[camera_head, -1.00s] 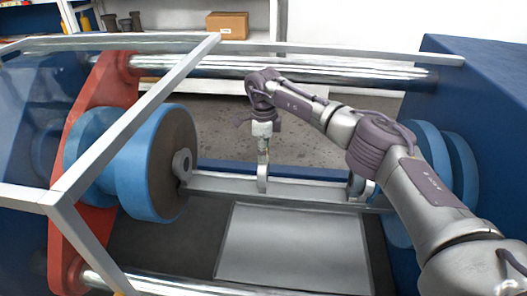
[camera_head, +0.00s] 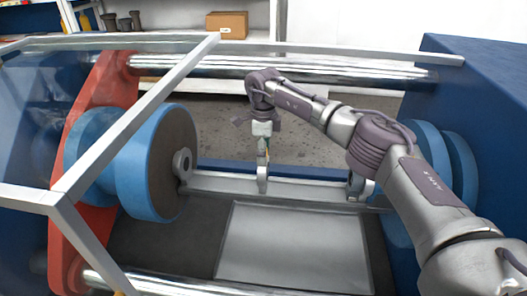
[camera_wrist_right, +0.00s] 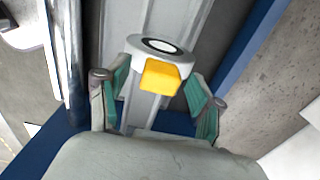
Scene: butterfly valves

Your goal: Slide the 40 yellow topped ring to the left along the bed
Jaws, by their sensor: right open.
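The yellow topped ring (camera_head: 262,181) stands upright on the pale rail of the bed (camera_head: 225,184), about midway between the blue discs. My right gripper (camera_head: 264,146) is above it, pointing down. In the right wrist view, the ring's yellow top (camera_wrist_right: 161,76) and its round pale body (camera_wrist_right: 140,45) show between the two teal-padded fingers of the gripper (camera_wrist_right: 157,92). The fingers are open, with a gap on each side of the yellow top. No number can be read on the ring. My left gripper is not in view.
Another ring-like piece (camera_head: 358,186) stands farther right on the rail, partly behind my arm. A large blue disc with a dark face (camera_head: 150,165) and a red plate (camera_head: 98,85) are at the left. The rail between that disc and the yellow topped ring looks clear.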

